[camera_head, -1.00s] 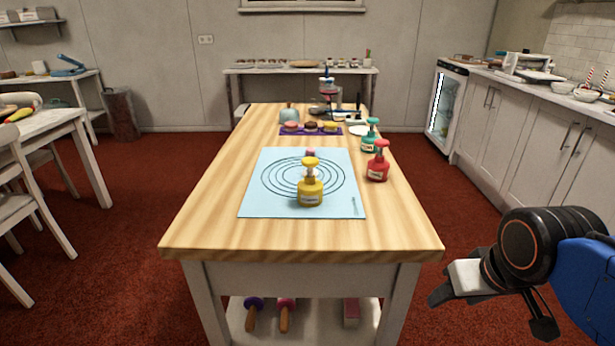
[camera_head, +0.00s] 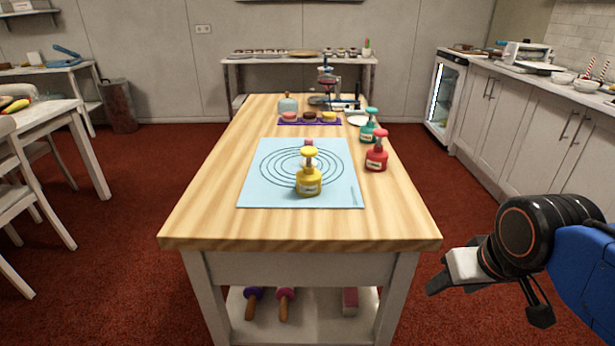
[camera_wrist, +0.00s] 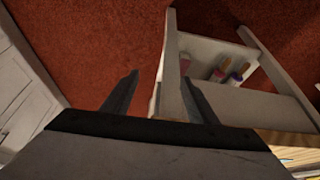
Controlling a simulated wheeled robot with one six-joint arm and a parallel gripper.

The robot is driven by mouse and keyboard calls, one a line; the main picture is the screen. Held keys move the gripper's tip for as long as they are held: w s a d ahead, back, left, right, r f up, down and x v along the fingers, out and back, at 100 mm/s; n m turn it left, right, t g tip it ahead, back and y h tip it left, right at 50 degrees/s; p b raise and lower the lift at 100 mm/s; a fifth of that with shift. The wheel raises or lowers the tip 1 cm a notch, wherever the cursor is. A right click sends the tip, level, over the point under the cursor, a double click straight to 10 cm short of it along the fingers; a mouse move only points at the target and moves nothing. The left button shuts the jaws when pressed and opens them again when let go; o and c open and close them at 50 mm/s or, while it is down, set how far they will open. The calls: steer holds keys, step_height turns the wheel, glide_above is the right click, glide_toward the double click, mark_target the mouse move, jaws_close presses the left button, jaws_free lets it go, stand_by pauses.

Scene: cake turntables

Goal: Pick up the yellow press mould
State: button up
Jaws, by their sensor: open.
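The yellow press mould (camera_head: 309,182) stands upright on the light blue mat (camera_head: 260,191), near the mat's front edge, its round knob on top. A small pink thing shows just behind it, partly hidden. My gripper (camera_head: 440,287) is at the lower right in the head view, over the floor, right of the table's front and well apart from the mould. In the wrist view my gripper's two fingers (camera_wrist: 160,90) are spread with nothing between them. The yellow mould does not show clearly there.
The mat lies on a wooden table (camera_head: 210,220). A red press mould (camera_head: 377,156) and a green one (camera_head: 368,134) stand at its right edge. Behind are a purple tray (camera_head: 296,121) with cakes and a turntable stand. Cabinets (camera_head: 530,120) line the right wall.

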steer(key=o, duration=0.4)
steer(key=shift+o, duration=0.3)
steer(key=shift+w+a+r, duration=0.1)
steer(key=shift+w+r, duration=0.15)
steer(key=shift+r, duration=0.1)
steer(key=w+a+r+n+g, duration=0.2)
steer(key=w+a+r+n, duration=0.4)
steer(key=w+a+r, duration=0.45)
steer(key=w+a+r+n+g, duration=0.2)
steer(key=w+a+r+n, duration=0.55)
steer(key=w+r, duration=0.5)
steer(key=n, duration=0.3)
glide_above(310, 166)
steer(key=shift+g, duration=0.4)
step_height(310, 166, down, 7)
steer(key=shift+w+a+r, duration=0.15)
steer(key=shift+r, duration=0.05)
steer(key=shift+w+f, duration=0.15)
steer(key=shift+f, duration=2.8)
